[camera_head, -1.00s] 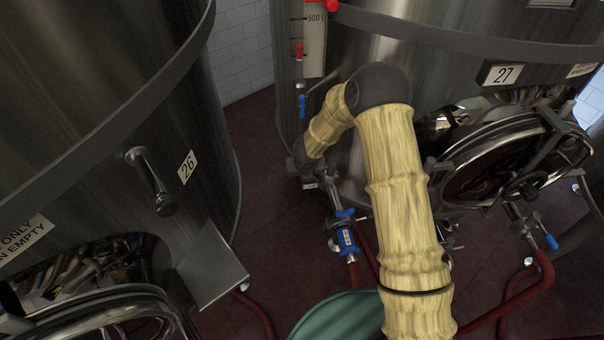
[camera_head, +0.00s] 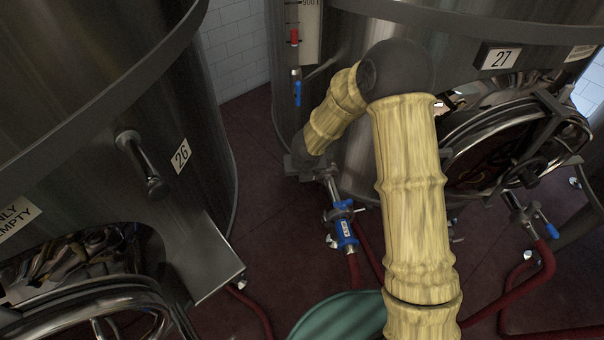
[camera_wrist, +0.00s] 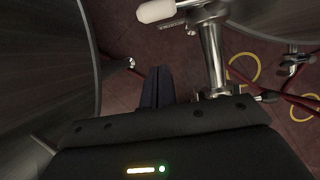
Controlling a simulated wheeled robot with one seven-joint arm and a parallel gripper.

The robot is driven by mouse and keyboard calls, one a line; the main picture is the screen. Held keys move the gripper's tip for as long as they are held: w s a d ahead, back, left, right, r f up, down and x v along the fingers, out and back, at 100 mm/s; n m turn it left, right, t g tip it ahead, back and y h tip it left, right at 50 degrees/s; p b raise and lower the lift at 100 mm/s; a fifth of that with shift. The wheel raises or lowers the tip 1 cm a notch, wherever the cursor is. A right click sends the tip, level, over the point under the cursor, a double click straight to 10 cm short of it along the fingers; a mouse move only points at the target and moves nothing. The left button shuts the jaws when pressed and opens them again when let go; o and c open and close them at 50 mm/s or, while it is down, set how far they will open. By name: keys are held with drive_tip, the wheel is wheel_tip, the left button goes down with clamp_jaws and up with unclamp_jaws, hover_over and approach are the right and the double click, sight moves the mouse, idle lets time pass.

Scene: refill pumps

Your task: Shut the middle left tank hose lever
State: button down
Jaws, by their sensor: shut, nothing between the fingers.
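Tank 27 (camera_head: 350,130) is the steel tank behind my arm in the head view. From its base a metal outlet pipe (camera_head: 333,188) runs down to a valve with blue parts (camera_head: 345,234) and a red hose. A small blue handle (camera_head: 342,205) sits on this valve. My gripper (camera_head: 303,160) is beside the upper end of the pipe, partly hidden by my arm. In the wrist view my dark fingers (camera_wrist: 157,78) are together and empty, left of a metal pipe (camera_wrist: 212,55). A pale rounded handle (camera_wrist: 157,10) shows above them, apart from the fingertips.
Tank 26 (camera_head: 110,110) stands at left. A second valve with a blue handle (camera_head: 551,230) is at right, below the round hatch (camera_head: 500,165). Red hoses (camera_head: 525,285) and a green round object (camera_head: 340,318) lie low in front. Dark red floor (camera_head: 265,190) is clear between the tanks.

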drive_tip(key=p+v, duration=0.1)
drive_tip(key=v, duration=0.5)
drive_tip(key=shift+d+r+p, duration=0.2)
drive_tip(key=shift+r+p, duration=0.1)
drive_tip(key=shift+r, duration=0.05)
drive_tip(key=s+d+r+n+t+y, duration=0.15)
drive_tip(key=d+r+n, duration=0.25)
drive_tip(key=n, duration=0.5)
drive_tip(key=s+d+r+n, duration=0.3)
drive_tip(key=d+r+n, duration=0.15)
drive_tip(key=n, duration=0.35)
drive_tip(key=s+d+r+n+g+h, duration=0.2)
drive_tip(key=s+d+r+n+g, duration=0.1)
drive_tip(key=s+d+n, duration=0.7)
drive_tip(key=s+n, duration=0.3)
drive_tip(key=n, duration=0.3)
drive_tip(key=shift+s+d, duration=0.25)
drive_tip(key=shift+s, duration=0.05)
